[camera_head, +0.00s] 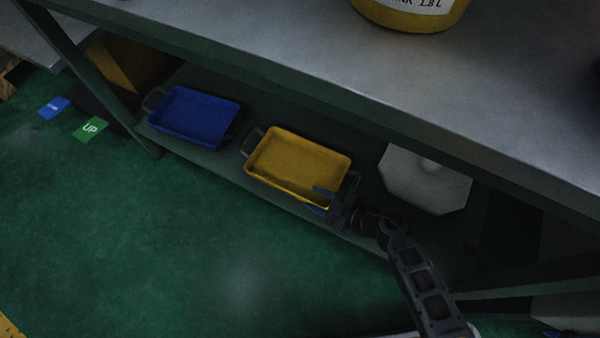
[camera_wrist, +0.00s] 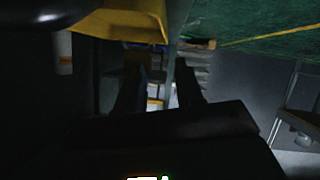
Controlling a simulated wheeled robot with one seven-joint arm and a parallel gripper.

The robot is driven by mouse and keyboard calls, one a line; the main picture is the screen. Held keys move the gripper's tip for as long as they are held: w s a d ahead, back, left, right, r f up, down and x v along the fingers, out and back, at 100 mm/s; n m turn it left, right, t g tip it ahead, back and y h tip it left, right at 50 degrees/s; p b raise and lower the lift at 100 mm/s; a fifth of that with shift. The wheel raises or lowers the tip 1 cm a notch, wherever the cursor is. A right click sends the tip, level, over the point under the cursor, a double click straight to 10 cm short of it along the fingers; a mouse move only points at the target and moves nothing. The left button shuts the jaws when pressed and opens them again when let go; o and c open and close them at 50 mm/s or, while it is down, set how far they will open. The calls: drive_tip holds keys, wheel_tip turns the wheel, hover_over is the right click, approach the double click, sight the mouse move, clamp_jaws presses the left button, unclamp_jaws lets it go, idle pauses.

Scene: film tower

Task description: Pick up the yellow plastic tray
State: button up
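The yellow plastic tray (camera_head: 290,160) lies upright on the lower shelf under the bench. It looks empty, with a dark handle at its left end. My gripper (camera_head: 320,200) is at its near right corner, one fingertip over the inside and the other just outside the near wall. In the wrist view the two dark fingers (camera_wrist: 160,90) stand apart, and the tray's yellow edge (camera_wrist: 120,22) shows beyond them at the top. The gripper is open. Whether a finger touches the rim I cannot tell. The tray's right handle is partly hidden by my gripper.
A blue tray (camera_head: 195,116) sits on the same shelf (camera_head: 220,165) to the left. A pale angular object (camera_head: 425,185) stands to the right. The bench top (camera_head: 330,50) hangs over the shelf, bearing a yellow container (camera_head: 400,15). The green floor (camera_head: 150,240) in front is clear.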

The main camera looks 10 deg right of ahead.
sight(289, 191)
drive_tip(key=shift+w+a+f+g+b, duration=0.2)
drive_tip(key=shift+w+a+f, duration=0.1)
drive_tip(key=shift+a+f, duration=0.2)
drive_tip(key=shift+w+a+f+g+b, duration=0.1)
drive_tip(key=shift+w+a+f+g, duration=0.15)
drive_tip(key=shift+a+f, duration=0.15)
drive_tip(key=shift+b+x, duration=0.45)
drive_tip(key=shift+x, duration=0.4)
drive_tip(key=b+x, duration=0.4)
drive_tip(key=x, duration=0.2)
drive_tip(key=shift+a+r, duration=0.1)
clamp_jaws()
drive_tip(key=shift+w+r, duration=0.1)
